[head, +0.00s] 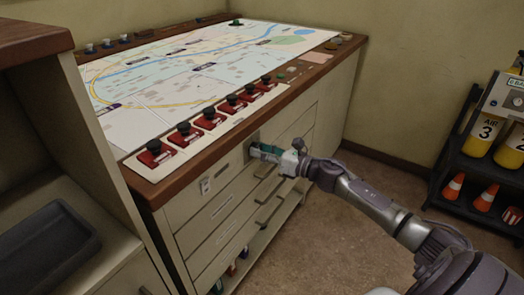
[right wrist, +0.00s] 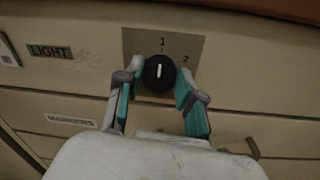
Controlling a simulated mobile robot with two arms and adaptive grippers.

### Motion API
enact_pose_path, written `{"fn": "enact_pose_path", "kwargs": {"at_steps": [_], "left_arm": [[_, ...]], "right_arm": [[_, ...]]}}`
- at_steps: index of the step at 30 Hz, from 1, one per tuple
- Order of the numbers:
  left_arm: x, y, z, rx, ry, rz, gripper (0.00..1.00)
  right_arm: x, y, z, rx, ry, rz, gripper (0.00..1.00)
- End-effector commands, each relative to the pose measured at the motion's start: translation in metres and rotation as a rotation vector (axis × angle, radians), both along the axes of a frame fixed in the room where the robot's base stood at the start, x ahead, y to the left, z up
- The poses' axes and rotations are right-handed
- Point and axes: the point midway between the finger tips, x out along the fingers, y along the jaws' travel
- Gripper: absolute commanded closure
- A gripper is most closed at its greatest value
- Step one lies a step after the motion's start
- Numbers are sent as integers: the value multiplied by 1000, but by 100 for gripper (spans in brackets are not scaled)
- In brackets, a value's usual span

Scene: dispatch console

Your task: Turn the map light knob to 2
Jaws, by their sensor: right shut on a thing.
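The map light knob (right wrist: 159,73) is a round black knob with a white pointer line, on a grey plate (right wrist: 201,47) marked 1 and 2. Its pointer stands nearly upright, toward the 1; the 2 is up and to the right. My right gripper (right wrist: 160,80) has one teal-padded finger on each side of the knob and is shut on it. In the head view my right gripper (head: 264,151) meets the front of the map cabinet just under its wooden edge and hides the knob. My left gripper is not in view.
The map table (head: 215,75) has a row of red-based black-topped units (head: 185,131) along its front edge. Drawers with handles (head: 268,211) lie below the gripper. A LIGHT label (right wrist: 49,52) is left of the knob. A black rack (head: 478,150) stands at right; floor between is clear.

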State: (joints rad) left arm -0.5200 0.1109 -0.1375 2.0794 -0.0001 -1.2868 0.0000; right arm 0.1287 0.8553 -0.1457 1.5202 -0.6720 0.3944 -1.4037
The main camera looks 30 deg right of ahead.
Motion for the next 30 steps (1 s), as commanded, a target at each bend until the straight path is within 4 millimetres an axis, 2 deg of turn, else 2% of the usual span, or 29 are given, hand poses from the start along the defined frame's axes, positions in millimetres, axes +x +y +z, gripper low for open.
{"fn": "enact_pose_path", "kwargs": {"at_steps": [8, 19, 30], "left_arm": [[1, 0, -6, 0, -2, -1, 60], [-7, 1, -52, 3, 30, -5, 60], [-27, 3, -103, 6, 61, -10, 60]], "right_arm": [[0, -1, 1, 101, 42, -2, 97], [0, -1, 1, 400, 166, -2, 97], [0, -2, 0, 708, 293, -2, 97]]}}
